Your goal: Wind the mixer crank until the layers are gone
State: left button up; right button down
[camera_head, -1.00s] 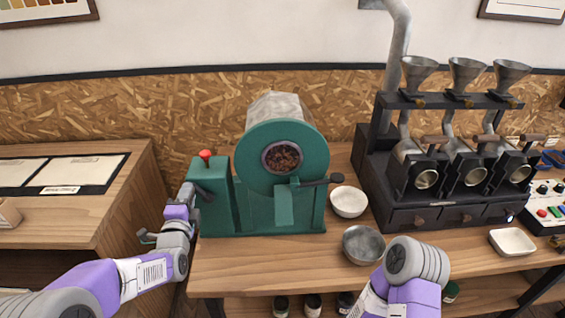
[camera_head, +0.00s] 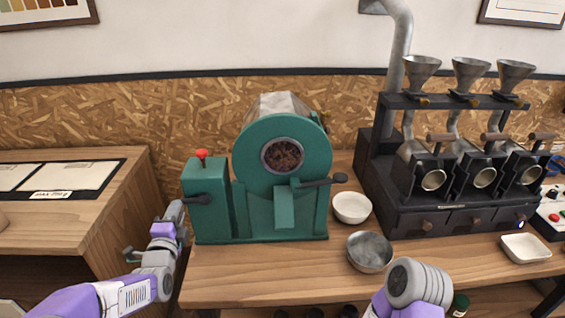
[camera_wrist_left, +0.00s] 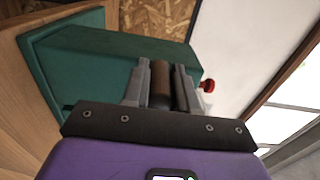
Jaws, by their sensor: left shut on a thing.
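The green mixer (camera_head: 222,225) stands on the wooden counter, its round drum facing me. Brown beans (camera_head: 283,157) show through the round window; they look mixed in shade, and at this size I cannot tell whether any layers remain. A dark crank arm (camera_head: 198,199) sticks out from the box at the mixer's left. My left gripper (camera_head: 177,210) is at the outer end of this crank. In the left wrist view its fingers (camera_wrist_left: 161,78) are shut on the brown crank handle (camera_wrist_left: 161,84), with the green box behind. My right arm shows at the lower right, its gripper out of view.
A red knob (camera_head: 201,154) tops the mixer's box. A dark lever (camera_head: 325,182) sticks out above the front chute. A white bowl (camera_head: 351,208) and a metal bowl (camera_head: 369,252) stand to the right, before a black roaster (camera_head: 438,217). A gap separates the left cabinet from the counter.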

pick_arm(q)
jog(key=shift+d+f+b, duration=0.2)
jog(key=shift+f, duration=0.3)
jog(key=shift+d+f+b, duration=0.15)
jog(key=shift+f+b, duration=0.05)
jog(key=shift+f, duration=0.3)
jog(key=shift+d+f, duration=0.2)
jog(key=shift+f, duration=0.3)
jog(key=shift+d+f, duration=0.9)
jog(key=shift+d, duration=0.1)
jog(key=shift+d+f, duration=0.15)
jog(key=shift+d, duration=0.1)
jog(key=shift+s+d+f, duration=0.1)
jog(key=shift+d+f, duration=0.05)
jog(key=shift+d, duration=0.65)
jog(key=shift+d+f, duration=0.15)
jog(key=shift+d, duration=0.6)
pick_arm(e)
jog(key=shift+f, duration=0.75)
pick_arm(q)
jog(key=o, duration=1.2)
jog(key=shift+f, duration=0.1)
